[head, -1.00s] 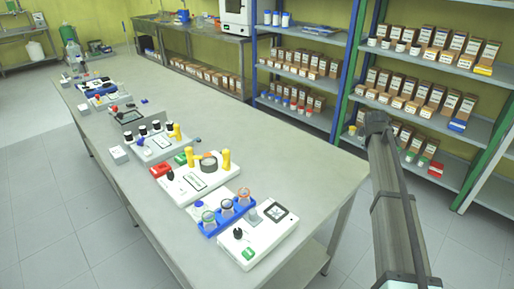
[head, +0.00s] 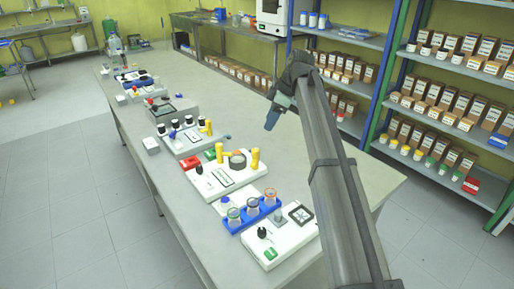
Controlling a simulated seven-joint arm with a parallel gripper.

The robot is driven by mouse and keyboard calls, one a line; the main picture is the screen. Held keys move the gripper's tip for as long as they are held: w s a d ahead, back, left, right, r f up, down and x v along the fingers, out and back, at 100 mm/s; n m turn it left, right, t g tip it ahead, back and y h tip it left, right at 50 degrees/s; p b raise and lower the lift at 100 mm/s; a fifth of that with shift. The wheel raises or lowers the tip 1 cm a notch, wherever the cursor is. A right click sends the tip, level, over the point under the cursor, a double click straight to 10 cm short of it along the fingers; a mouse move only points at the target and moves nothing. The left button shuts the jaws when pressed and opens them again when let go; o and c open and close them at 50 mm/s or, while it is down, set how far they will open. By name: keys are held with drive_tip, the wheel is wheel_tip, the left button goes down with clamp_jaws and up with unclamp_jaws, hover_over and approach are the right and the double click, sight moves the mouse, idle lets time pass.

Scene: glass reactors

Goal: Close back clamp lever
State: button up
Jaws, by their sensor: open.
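Several white and grey stations stand in a row along the long grey table (head: 330,185). One white station (head: 225,182) carries two yellow upright parts and a dark round part (head: 238,160) between them. Another station farther back carries black-capped parts and a smaller yellow part (head: 206,128). The back clamp lever is too small to make out, and I cannot tell which part it is. My gripper (head: 271,124) hangs tilted down over the table's right side, behind and to the right of the yellow-post station. It is open, apart from every station, and its jaws look empty.
A blue rack (head: 236,228) with flasks and a white device (head: 262,258) with a black knob stand nearer. Shelves with boxes (head: 470,45) stand right. The table's right strip is bare.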

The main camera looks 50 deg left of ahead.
sight(256, 150)
drive_tip(key=x, duration=1.3)
drive_tip(key=shift+f, duration=0.1)
clamp_jaws()
